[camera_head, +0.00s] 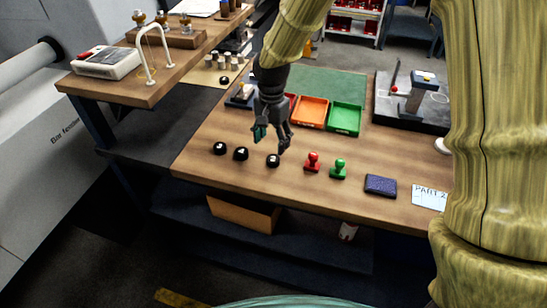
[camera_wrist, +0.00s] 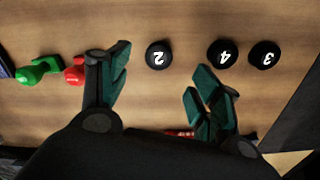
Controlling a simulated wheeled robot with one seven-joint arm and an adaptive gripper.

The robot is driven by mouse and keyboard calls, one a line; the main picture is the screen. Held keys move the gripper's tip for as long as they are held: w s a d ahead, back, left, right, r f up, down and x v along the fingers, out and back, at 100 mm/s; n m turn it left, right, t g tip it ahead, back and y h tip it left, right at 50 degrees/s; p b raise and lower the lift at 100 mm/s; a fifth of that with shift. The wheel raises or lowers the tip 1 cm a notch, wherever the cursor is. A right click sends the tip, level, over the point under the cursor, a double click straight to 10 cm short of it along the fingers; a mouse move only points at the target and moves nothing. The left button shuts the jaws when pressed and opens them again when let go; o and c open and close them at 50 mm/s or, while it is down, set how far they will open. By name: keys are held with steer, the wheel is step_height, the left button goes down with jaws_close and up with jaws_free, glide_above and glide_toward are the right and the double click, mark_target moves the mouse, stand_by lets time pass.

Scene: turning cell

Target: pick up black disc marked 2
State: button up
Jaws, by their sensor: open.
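The black disc marked 2 (camera_wrist: 158,55) lies flat on the wooden table, its white numeral upside down in the wrist view. In the head view it is the rightmost of the three black discs (camera_head: 272,160), its mark too small to read. My gripper (camera_head: 272,139) is open and empty above the table, just behind this disc. In the wrist view the disc shows just beyond the gap between my fingertips (camera_wrist: 160,76). The discs marked 4 (camera_wrist: 222,53) and 3 (camera_wrist: 264,54) lie on the other side of my right-hand finger.
A red stamp (camera_head: 312,161) stands close to the disc, with a green stamp (camera_head: 339,169) and a dark blue pad (camera_head: 381,185) further right. Orange (camera_head: 311,111) and green (camera_head: 345,118) trays stand behind. The table in front of the discs is clear.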

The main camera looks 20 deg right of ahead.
mark_target(273, 158)
steer(key=shift+w+a+f, duration=0.1)
steer(key=shift+f, duration=0.4)
steer(key=shift+w+a+f, duration=0.1)
steer(key=shift+f, duration=0.35)
steer(key=shift+s+d+f+p, duration=0.15)
steer(key=shift+f+p, duration=0.35)
steer(key=shift+f, duration=0.15)
steer(key=shift+d+f+p, duration=0.25)
steer(key=shift+f+p, duration=0.45)
steer(key=shift+f, duration=1.5)
steer(key=c, duration=1.3)
